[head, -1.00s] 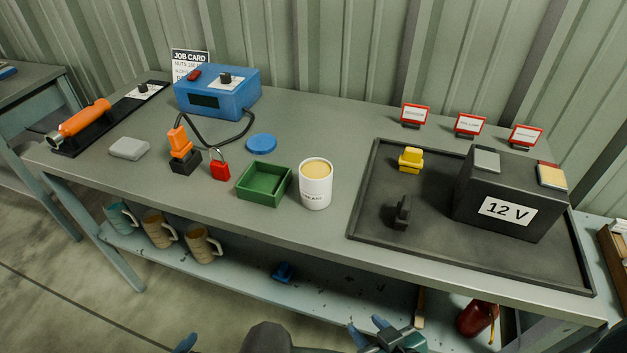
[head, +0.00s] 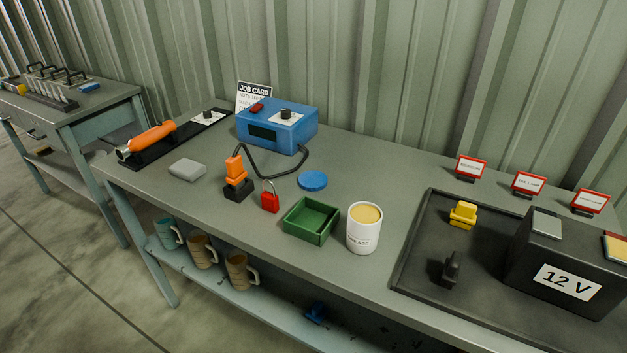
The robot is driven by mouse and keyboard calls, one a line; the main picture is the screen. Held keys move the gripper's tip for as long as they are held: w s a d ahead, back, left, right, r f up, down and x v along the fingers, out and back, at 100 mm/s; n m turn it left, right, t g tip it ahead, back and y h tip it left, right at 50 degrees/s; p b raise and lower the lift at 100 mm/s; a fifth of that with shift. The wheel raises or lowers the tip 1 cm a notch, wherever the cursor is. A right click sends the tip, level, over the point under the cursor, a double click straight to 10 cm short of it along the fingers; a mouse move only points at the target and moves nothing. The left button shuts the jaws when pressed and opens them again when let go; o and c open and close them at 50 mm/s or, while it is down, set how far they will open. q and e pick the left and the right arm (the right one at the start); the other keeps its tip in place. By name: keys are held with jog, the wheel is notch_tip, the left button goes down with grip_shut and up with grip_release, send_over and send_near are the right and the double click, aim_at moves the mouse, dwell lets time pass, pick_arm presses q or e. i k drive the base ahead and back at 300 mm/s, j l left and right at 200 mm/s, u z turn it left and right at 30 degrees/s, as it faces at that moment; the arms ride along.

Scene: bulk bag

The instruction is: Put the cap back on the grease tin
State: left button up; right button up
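The grease tin (head: 362,232) is a white cylinder standing upright on the workbench, right of the green tray. Its top is open and shows pale yellow grease. A flat blue disc, which looks like the cap (head: 313,180), lies on the bench behind and left of the tin, apart from it. Neither of my grippers shows in the head view now.
A green tray (head: 309,224) stands beside the tin, with a red padlock (head: 270,197) and an orange-and-black device (head: 237,182) to its left. A blue box (head: 276,127) with a black cable is behind. A dark tray (head: 421,262) holds a 12 V battery (head: 568,270).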

aim_at(364, 218)
jog(key=z, duration=0.95)
jog(key=j+z, duration=0.4)
jog(key=k+j+z, duration=0.1)
jog(key=j+z, duration=0.25)
jog(key=k+j+z, duration=0.1)
jog(key=z, duration=0.3)
jog(key=k+j+z, duration=0.15)
jog(key=j, duration=0.2)
jog(key=k+j+z, duration=0.1)
jog(key=j, duration=0.25)
jog(key=k+j+z, duration=0.15)
jog(key=k+j, duration=0.6)
jog(key=j, duration=0.1)
